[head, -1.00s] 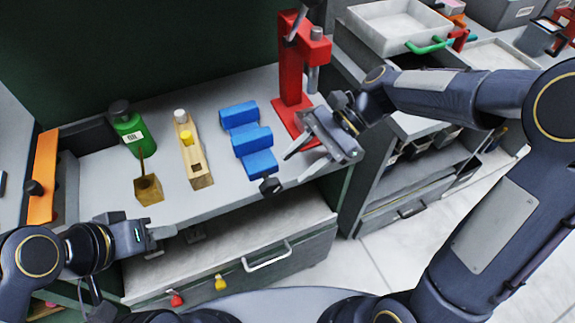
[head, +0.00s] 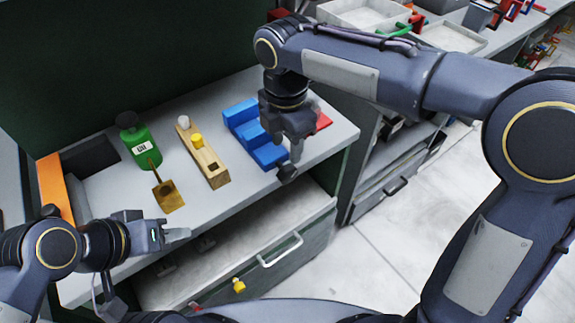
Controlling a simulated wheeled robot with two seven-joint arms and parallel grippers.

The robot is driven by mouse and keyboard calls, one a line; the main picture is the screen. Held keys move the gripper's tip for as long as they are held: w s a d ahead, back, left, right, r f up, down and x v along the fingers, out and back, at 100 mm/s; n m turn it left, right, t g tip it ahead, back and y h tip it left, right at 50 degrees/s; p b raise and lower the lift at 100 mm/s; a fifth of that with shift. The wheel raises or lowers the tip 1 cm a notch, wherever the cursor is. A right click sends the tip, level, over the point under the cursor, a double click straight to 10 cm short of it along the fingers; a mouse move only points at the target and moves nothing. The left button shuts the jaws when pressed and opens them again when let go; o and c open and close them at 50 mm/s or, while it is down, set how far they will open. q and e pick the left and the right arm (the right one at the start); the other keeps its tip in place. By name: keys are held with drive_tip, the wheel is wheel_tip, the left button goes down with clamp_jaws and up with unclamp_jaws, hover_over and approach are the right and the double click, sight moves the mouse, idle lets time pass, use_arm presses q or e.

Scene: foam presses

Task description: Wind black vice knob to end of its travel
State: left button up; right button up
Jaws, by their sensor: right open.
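The blue vice (head: 243,127) sits on the bench, partly hidden by my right gripper. Its black knob (head: 287,173) sticks out at the vice's front end, near the bench's front edge. My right gripper (head: 291,154) points down just above and behind the knob, open. Whether its fingers touch the knob I cannot tell. My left gripper (head: 180,235) is low at the left, in front of the bench edge and away from the vice; its finger gap is not clear.
A red base (head: 323,121) shows right of my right gripper. A drawer (head: 270,262) is below.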

sight(287, 168)
wheel_tip(287, 168, down, 7)
drive_tip(key=shift+r+b, duration=0.1)
drive_tip(key=shift+b, duration=0.3)
clamp_jaws()
drive_tip(key=shift+d, duration=0.1)
